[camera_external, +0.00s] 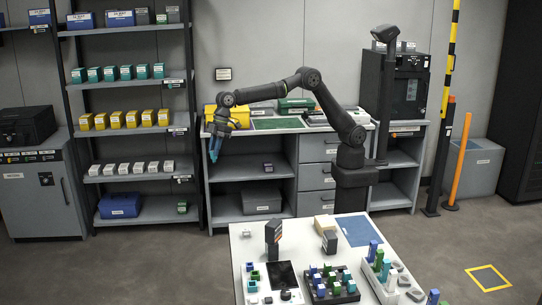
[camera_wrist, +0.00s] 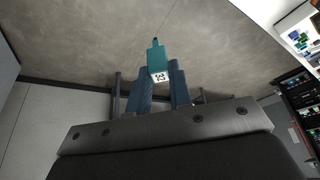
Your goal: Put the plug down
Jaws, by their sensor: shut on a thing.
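In the wrist view, the blue fingers of my gripper (camera_wrist: 160,82) are shut on a teal plug (camera_wrist: 157,59). The plug has a white label with dark marks and a narrow dark tip that points away from the gripper. Its lower end is hidden between the fingers.
The white table (camera_external: 243,243) stands at the front. It holds a black tray (camera_external: 347,298) of coloured plugs, a white rack (camera_external: 390,295) with blue and green pieces, a blue mat (camera_external: 358,230) and two dark upright devices.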

